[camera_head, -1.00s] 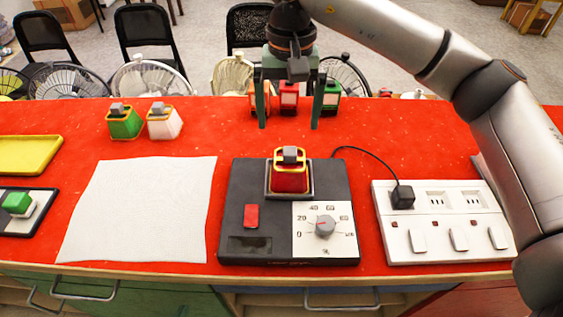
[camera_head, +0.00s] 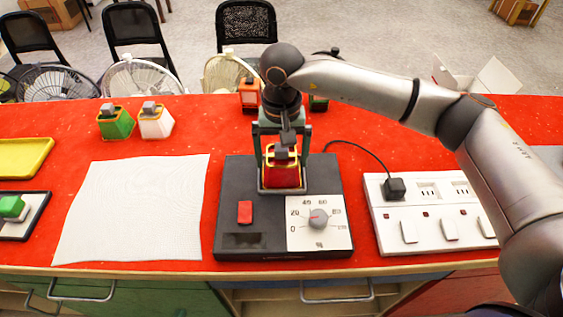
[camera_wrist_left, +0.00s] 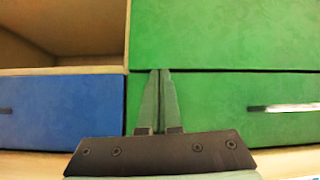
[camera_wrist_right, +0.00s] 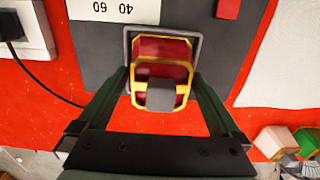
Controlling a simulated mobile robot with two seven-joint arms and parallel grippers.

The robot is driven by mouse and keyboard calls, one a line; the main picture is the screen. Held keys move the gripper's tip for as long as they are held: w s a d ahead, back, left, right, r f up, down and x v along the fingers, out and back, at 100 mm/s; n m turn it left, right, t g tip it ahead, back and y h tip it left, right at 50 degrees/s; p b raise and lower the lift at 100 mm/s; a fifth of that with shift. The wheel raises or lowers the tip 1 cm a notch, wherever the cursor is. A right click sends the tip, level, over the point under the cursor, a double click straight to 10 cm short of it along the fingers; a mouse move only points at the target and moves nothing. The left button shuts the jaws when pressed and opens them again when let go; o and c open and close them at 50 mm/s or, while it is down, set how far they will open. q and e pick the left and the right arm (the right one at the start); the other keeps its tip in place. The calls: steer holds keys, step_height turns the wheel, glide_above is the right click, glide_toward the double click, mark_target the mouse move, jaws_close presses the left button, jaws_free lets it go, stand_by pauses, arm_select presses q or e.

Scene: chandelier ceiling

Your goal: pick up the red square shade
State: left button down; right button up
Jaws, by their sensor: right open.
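The red square shade (camera_head: 283,176) has yellow edges and a grey block on top. It sits upright in the square frame on the black dial device (camera_head: 233,192). My right gripper (camera_head: 281,166) is open, with one finger on each side of the shade. In the right wrist view the shade (camera_wrist_right: 163,48) lies between the spread fingers (camera_wrist_right: 165,82), with a gap on each side. My left gripper (camera_wrist_left: 160,72) shows only in the left wrist view, in front of green and blue drawers; its fingers are together and empty.
A white switch panel (camera_head: 430,232) with a black plug (camera_head: 395,187) is on the right. A white cloth (camera_head: 135,215) lies left. Green (camera_head: 116,124) and white (camera_head: 156,123) shades stand behind it. An orange shade (camera_head: 249,93) stands at the back.

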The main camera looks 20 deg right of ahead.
steer(key=shift+f, duration=0.2)
steer(key=c, duration=1)
steer(key=shift+c, duration=0.4)
steer(key=shift+r, duration=0.2)
